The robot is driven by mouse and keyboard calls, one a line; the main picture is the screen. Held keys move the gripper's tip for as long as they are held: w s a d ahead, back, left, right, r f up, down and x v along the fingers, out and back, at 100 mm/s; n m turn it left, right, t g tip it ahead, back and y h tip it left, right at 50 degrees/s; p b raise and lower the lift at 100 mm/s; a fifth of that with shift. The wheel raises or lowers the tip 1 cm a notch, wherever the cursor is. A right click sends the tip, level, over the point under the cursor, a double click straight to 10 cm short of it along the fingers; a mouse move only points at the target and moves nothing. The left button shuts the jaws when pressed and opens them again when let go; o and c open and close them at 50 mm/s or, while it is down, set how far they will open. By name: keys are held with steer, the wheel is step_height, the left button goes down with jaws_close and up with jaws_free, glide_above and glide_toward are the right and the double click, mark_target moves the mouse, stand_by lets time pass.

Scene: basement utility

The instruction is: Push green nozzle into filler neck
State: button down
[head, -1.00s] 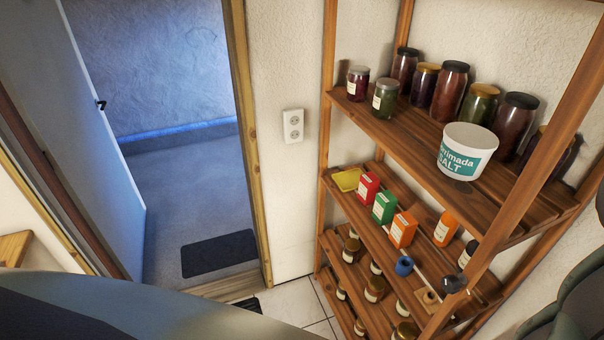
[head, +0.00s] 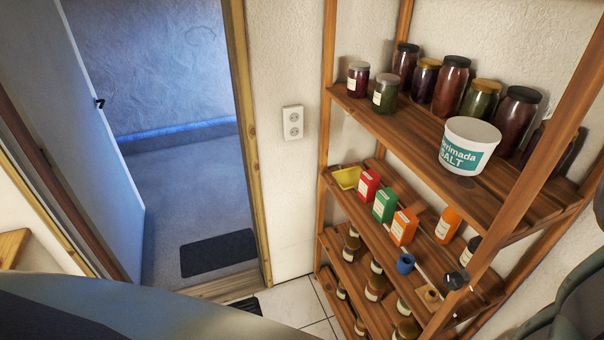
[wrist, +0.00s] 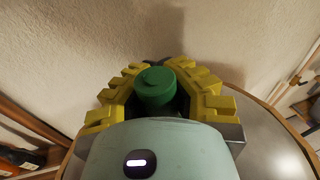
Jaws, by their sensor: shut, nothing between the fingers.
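In the wrist view, the green nozzle (wrist: 154,86) shows as a short round green piece with a narrower top, amid my gripper's yellow fingers. My gripper (wrist: 158,66) is shut, with its ridged fingers curving to either side of the green piece. I cannot tell from this angle whether the fingers touch it. A dark piece shows just beyond the green top, partly hidden. The filler neck cannot be made out in either view. My gripper is not in the head view.
In the wrist view, a round grey surface (wrist: 265,150) with a wooden rim lies below, near a pale wall. In the head view, a wooden shelf rack (head: 325,215) holds jars, boxes and a white salt tub (head: 468,145). An open doorway (head: 190,150) is at left.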

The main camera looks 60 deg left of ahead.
steer(key=shift+w+f+b, duration=0.1)
steer(key=shift+f+b, duration=1.15)
steer(key=shift+b, duration=0.3)
steer(key=c, duration=1.7)
jaws_free()
steer(key=o, duration=0.5)
steer(key=shift+a, duration=0.1)
steer(key=shift+o, duration=0.2)
steer(key=f+v, duration=0.1)
steer(key=v, duration=1.1)
steer(key=shift+r, duration=0.45)
